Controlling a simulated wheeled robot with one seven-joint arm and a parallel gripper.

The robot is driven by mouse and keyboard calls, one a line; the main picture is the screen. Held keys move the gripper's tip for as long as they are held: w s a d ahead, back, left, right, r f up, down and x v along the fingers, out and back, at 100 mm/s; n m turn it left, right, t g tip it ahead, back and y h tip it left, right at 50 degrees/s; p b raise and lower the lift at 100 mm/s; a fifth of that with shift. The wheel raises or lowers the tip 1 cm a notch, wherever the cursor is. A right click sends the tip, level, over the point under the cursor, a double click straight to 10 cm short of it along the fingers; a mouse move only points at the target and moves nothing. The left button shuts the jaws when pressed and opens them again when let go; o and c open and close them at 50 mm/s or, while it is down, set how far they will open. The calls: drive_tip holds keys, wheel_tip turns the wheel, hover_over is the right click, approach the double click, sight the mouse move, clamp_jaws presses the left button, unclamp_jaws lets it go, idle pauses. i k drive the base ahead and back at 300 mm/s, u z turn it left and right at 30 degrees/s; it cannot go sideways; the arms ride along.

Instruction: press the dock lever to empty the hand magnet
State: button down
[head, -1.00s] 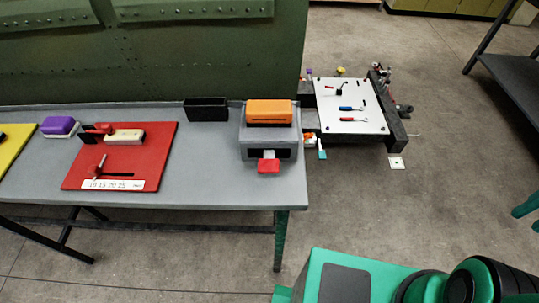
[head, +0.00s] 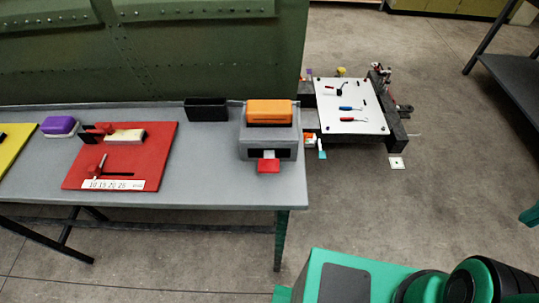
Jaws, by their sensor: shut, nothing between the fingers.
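The dock (head: 256,143) is a grey box near the right end of the grey bench. An orange block (head: 269,112), which looks like the hand magnet, sits on top of it. The red dock lever (head: 268,166) sticks out of the dark opening in the dock's front, over the bench top. Whether anything clings under the orange block is hidden. My gripper is not in view; only green and black parts of my own body show at the lower right and right edge.
On the bench (head: 215,180) lie a red board (head: 150,160) with a clamp and scale, a purple block (head: 60,126), a yellow board (head: 12,150) and a black bin (head: 206,109). A green riveted panel (head: 200,50) stands behind. A white tool board (head: 350,106) is at right.

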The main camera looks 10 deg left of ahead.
sight(268, 164)
drive_tip(key=k, duration=0.5)
drive_tip(key=u, duration=1.85)
drive_tip(key=k, duration=0.4)
drive_tip(key=z, duration=0.25)
